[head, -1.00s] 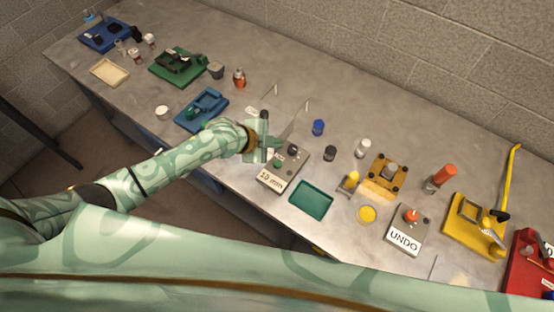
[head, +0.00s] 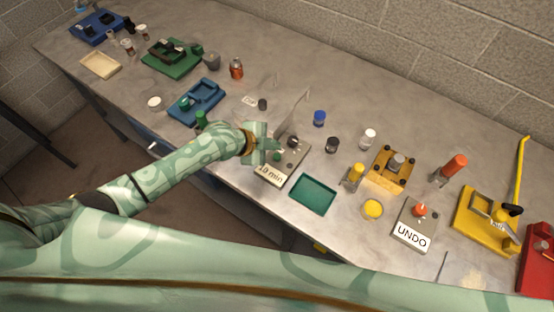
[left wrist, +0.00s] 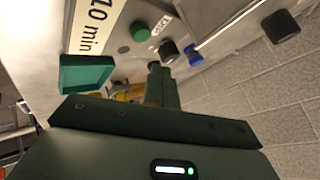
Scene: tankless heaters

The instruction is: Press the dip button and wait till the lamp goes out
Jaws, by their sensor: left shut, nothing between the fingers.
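The grey timer box (head: 290,165) with a "10 min" label stands near the front edge of the bench. Its green button (head: 276,157) and black knob (head: 293,142) are on top. In the left wrist view, the green button (left wrist: 145,30) and the black knob (left wrist: 169,48) are beside a small label too blurred to read surely. My left gripper (head: 268,146) is shut and empty over the left part of the box, close to the button. Its closed fingers (left wrist: 162,84) show in the wrist view apart from the button. I cannot make out a lit lamp. My right gripper is out of view.
A teal tray (head: 330,193) is right of the box. Thin upright metal pieces (head: 293,109) stand behind it. Further right are a yellow fixture (head: 378,182) and an UNDO box (head: 424,212). A blue fixture (head: 188,105) is to the left.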

